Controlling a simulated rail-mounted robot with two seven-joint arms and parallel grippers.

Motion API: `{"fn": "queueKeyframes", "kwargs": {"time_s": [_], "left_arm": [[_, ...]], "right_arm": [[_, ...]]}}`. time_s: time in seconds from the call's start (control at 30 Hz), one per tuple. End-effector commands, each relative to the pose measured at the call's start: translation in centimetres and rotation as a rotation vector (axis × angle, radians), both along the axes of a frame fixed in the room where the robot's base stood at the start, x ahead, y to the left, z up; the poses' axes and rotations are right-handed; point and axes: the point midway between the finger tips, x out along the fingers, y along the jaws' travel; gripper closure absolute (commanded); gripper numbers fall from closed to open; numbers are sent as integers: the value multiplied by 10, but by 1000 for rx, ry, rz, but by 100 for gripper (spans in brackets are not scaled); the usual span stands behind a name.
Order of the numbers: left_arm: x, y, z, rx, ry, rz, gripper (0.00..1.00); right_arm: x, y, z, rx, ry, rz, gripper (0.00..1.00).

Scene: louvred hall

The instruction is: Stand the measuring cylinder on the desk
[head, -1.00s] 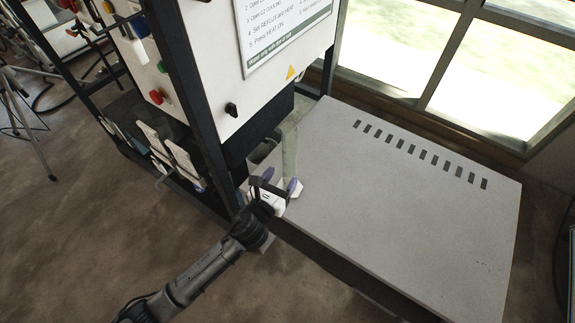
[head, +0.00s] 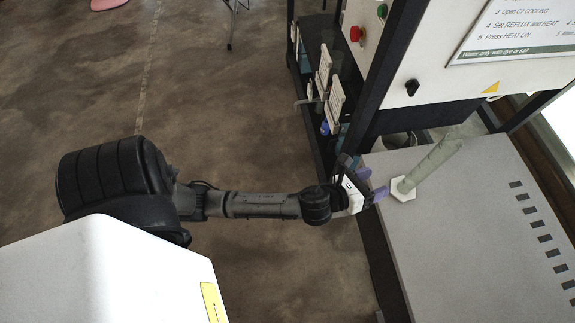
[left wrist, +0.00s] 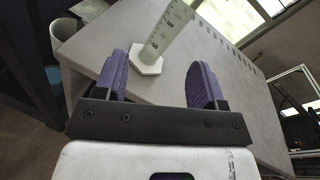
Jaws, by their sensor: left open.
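The measuring cylinder (head: 432,164) is pale, grey-green and translucent, with a white hexagonal base (head: 403,189). It stands on its base on the grey desk (head: 470,240), near the desk's left edge. My left gripper (head: 371,183) is open and empty just left of the base, at the desk edge. In the left wrist view the cylinder (left wrist: 168,28) stands beyond the purple fingertips (left wrist: 158,78), in line with the gap between them. Its graduation marks show and its top is cut off. My right gripper is not in view.
A pale round container (left wrist: 62,32) is beside the desk near the cylinder. Dark slots (head: 538,225) run along the desk's right side. Much of the desk top is bare.

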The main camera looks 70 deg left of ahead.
Motion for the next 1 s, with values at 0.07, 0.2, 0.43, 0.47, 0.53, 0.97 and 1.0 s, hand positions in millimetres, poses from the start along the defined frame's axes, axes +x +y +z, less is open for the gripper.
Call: {"fn": "queueKeyframes", "kwargs": {"time_s": [0.07,0.2,0.43,0.47,0.53,0.97,1.0], "left_arm": [[-20,9,-13,-269,92,103,36],[-64,24,-41,-814,258,366,36],[-149,29,-76,-1560,424,912,36],[-160,28,-78,-1632,434,985,36],[-183,26,-82,-1777,446,1150,36],[-251,16,-86,-2094,408,1684,36],[-251,16,-86,-2097,406,1691,36]], "right_arm": [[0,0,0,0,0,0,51],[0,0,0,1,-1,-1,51],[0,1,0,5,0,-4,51],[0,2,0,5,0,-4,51],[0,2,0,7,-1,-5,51],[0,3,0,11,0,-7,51],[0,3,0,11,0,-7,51]]}}
